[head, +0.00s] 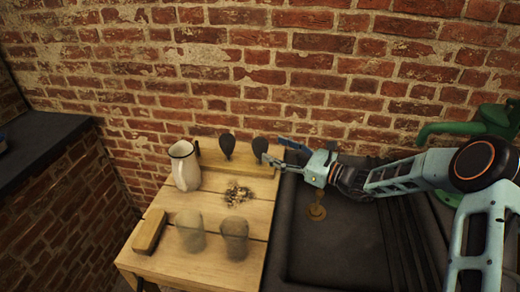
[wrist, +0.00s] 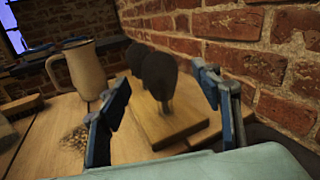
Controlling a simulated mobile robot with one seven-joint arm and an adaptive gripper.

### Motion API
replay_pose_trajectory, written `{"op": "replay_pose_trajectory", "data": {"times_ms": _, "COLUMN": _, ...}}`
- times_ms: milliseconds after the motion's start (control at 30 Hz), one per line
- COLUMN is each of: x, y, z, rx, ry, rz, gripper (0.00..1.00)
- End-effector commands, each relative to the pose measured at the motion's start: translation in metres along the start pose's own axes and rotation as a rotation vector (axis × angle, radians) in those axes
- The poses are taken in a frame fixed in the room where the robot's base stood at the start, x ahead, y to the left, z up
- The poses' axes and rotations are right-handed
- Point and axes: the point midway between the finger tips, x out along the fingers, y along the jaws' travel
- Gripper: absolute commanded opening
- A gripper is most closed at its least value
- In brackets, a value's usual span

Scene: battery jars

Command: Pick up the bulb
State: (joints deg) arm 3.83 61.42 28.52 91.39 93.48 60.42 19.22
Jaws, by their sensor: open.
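Two dark, rounded bulbs stand upright on a wooden block (head: 210,155) at the back of the table, against the brick wall. The right bulb (head: 260,148) is closest to my gripper (head: 276,153); the left bulb (head: 227,145) stands farther off. In the wrist view the near bulb (wrist: 160,72) shows a paler stem below it and partly covers the far bulb (wrist: 137,56). My gripper (wrist: 163,85) is open, its blue fingers on either side of the near bulb in the picture. I cannot tell whether the bulb is between the fingertips or beyond them; no contact shows.
A cream pitcher (head: 185,166) stands left of the block. A pile of small bits (head: 238,193), two cloudy jars (head: 190,231) (head: 234,238) and a wooden brush (head: 149,230) are on the table. A dark sink (head: 335,245) with a green tap (head: 460,128) lies right. The wall is close behind.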

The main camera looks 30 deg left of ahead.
Motion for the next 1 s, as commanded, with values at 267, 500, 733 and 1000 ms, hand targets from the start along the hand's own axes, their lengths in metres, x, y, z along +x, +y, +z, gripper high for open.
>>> {"op": "replay_pose_trajectory", "data": {"times_ms": 267, "x": 0.026, "y": 0.003, "z": -0.003, "rx": 0.001, "ry": 0.001, "rz": 0.003, "gripper": 0.59}}
{"op": "replay_pose_trajectory", "data": {"times_ms": 500, "x": 0.058, "y": 0.003, "z": -0.006, "rx": -0.001, "ry": 0.002, "rz": 0.002, "gripper": 0.59}}
{"op": "replay_pose_trajectory", "data": {"times_ms": 733, "x": 0.061, "y": 0.003, "z": -0.006, "rx": 0.000, "ry": 0.002, "rz": 0.000, "gripper": 0.59}}
{"op": "replay_pose_trajectory", "data": {"times_ms": 1000, "x": 0.061, "y": 0.003, "z": -0.006, "rx": 0.000, "ry": 0.002, "rz": 0.001, "gripper": 0.35}}
